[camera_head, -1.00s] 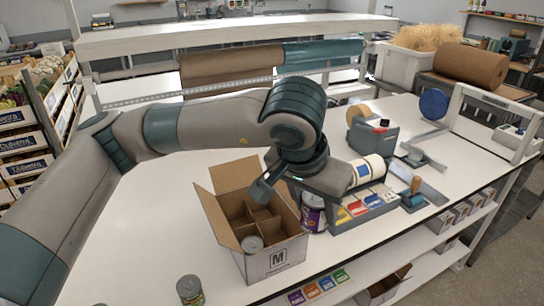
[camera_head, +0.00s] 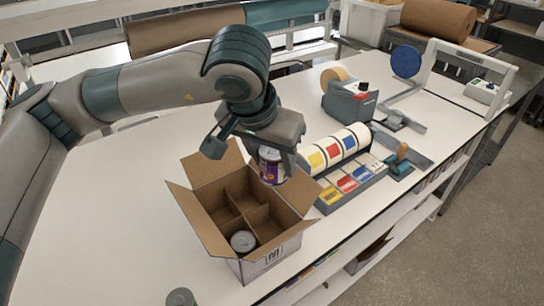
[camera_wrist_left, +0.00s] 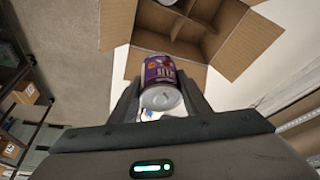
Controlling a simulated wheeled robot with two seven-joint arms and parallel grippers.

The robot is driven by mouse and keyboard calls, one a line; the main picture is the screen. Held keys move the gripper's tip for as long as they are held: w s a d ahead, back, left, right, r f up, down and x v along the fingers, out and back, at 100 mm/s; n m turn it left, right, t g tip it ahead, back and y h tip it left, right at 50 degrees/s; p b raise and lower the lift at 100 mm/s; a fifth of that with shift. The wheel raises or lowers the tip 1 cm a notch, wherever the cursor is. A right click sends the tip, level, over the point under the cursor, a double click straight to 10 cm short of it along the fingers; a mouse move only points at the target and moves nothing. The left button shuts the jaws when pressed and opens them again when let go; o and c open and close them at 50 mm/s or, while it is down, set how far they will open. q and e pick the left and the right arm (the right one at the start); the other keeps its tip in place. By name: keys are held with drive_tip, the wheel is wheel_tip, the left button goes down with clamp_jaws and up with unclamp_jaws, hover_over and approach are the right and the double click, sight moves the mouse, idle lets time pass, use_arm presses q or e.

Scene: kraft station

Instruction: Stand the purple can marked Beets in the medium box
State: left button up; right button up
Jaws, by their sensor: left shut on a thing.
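The purple can (camera_head: 271,166) is held by my left gripper (camera_head: 272,158), whose fingers are shut on its sides. It hangs roughly upright, raised at the back right edge of the medium box; its lettering is too small to read. The open cardboard medium box (camera_head: 258,265), marked M, has dividers and flaps spread outward. A grey-topped can (camera_head: 242,240) stands in its front compartment; the other visible compartments look empty. In the left wrist view the can (camera_wrist_left: 160,72) is between the fingers (camera_wrist_left: 161,98), with the box (camera_wrist_left: 152,42) just beyond. My right gripper is out of view.
A label dispenser (camera_head: 343,182) with coloured rolls stands close to the right of the box. Another can (camera_head: 180,297) stands at the table's front edge. A tape dispenser (camera_head: 350,105) is farther back. The white table (camera_head: 130,210) is clear left of the box.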

use_arm(q)
drive_tip(key=shift+f, duration=0.1)
